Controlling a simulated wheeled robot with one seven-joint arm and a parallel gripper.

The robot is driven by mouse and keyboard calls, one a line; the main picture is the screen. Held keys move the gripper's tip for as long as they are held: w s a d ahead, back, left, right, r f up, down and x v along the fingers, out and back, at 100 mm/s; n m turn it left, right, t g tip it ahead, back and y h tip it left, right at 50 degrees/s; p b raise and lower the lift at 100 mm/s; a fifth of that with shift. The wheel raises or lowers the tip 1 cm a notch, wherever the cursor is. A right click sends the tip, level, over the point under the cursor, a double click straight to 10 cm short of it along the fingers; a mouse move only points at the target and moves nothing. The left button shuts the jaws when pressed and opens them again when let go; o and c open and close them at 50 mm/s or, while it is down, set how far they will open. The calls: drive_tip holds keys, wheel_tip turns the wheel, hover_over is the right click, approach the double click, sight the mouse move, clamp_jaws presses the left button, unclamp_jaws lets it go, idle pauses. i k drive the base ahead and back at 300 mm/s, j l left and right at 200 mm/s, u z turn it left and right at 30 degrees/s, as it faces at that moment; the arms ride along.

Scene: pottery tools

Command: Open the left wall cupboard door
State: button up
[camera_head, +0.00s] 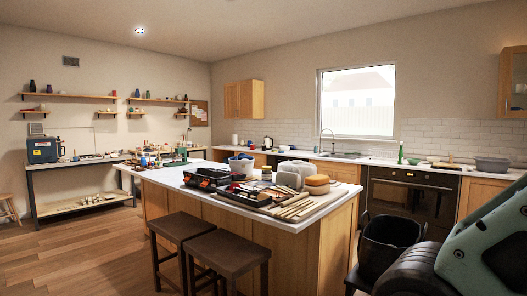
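The left wall cupboard (244,99) is a light wooden box on the back wall, left of the window. Its front looks shut, with door panels facing left and forward. It is small and far away, so I cannot make out its handle. My gripper is not in view. Only a pale teal and dark part of my own arm shows at the lower right, far from the cupboard.
A kitchen island (335,200) covered with pottery tools stands between me and the cupboard. Two dark stools (181,226) are in front of it. A dark bin (391,238) is at right. Another wall cupboard (514,82) hangs far right. Wooden floor (70,255) is free at left.

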sight(230, 101)
drive_tip(key=i+j+u, duration=0.75)
drive_tip(key=i, duration=0.2)
drive_tip(key=i+j+u, duration=0.15)
drive_tip(key=i+u, duration=0.6)
drive_tip(key=i, duration=0.3)
drive_tip(key=i+j, duration=0.1)
drive_tip(key=i, duration=1.85)
drive_tip(key=i+l+z, duration=0.25)
drive_tip(key=i, duration=0.8)
drive_tip(key=i+z, duration=0.25)
drive_tip(key=i, duration=0.75)
drive_tip(key=i+j+u, duration=0.1)
drive_tip(key=i+u, duration=0.2)
drive_tip(key=i, duration=1.7)
drive_tip(key=i+l, duration=0.15)
drive_tip(key=i, duration=0.85)
drive_tip(key=i+l, duration=0.1)
drive_tip(key=i, duration=0.9)
drive_tip(key=i+z, duration=0.15)
drive_tip(key=i, duration=0.55)
drive_tip(key=i+j+z, duration=0.15)
drive_tip(key=i, duration=0.55)
drive_tip(key=j, duration=0.1)
